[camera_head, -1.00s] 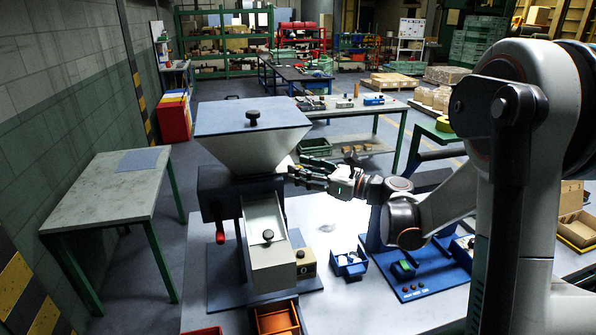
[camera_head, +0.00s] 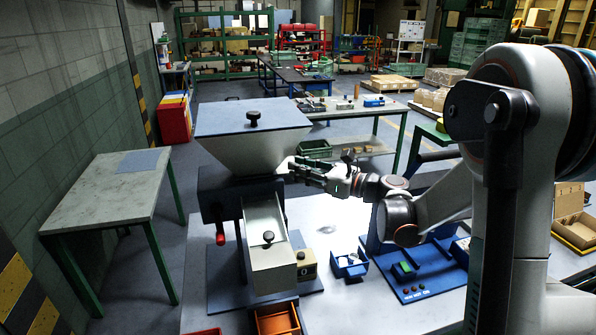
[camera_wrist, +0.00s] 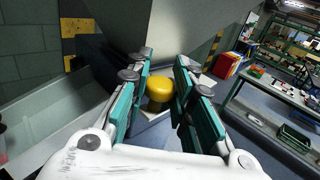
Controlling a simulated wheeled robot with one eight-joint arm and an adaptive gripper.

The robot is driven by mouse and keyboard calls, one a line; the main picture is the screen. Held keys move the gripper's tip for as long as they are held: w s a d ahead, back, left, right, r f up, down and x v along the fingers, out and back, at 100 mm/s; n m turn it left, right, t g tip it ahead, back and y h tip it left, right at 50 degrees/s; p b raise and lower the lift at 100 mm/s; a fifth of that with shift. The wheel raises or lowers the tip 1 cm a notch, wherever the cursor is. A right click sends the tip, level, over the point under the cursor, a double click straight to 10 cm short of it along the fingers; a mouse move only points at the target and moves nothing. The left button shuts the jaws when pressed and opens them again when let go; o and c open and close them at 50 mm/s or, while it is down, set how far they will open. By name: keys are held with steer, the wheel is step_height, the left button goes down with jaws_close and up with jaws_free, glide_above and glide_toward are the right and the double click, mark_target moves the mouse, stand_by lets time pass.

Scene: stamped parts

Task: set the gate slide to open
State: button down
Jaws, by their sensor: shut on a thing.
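The hopper (camera_head: 248,148) stands on the bench with a blue lid on top. The gate slide shows in the wrist view as a pale plate (camera_wrist: 152,113) with a yellow knob (camera_wrist: 160,90) at the hopper's side. My gripper (camera_head: 294,170) reaches in from the right, just below the hopper's sloping wall. In the wrist view its teal-padded fingers (camera_wrist: 160,84) stand on either side of the yellow knob, shut on it. In the head view the knob is hidden by the fingers, and how far the slide is out cannot be told.
A pale chute (camera_head: 266,225) with a black knob slopes down below the hopper. A red-handled lever (camera_head: 220,238) is at its left.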

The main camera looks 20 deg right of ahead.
steer(key=d, duration=0.4)
steer(key=shift+s+d+f, duration=0.1)
steer(key=shift+d, duration=0.05)
steer(key=c, duration=1.6)
jaws_free()
steer(key=shift+d, duration=0.1)
steer(key=shift+o, duration=1.2)
steer(key=shift+d, duration=0.2)
steer(key=shift+a, duration=0.1)
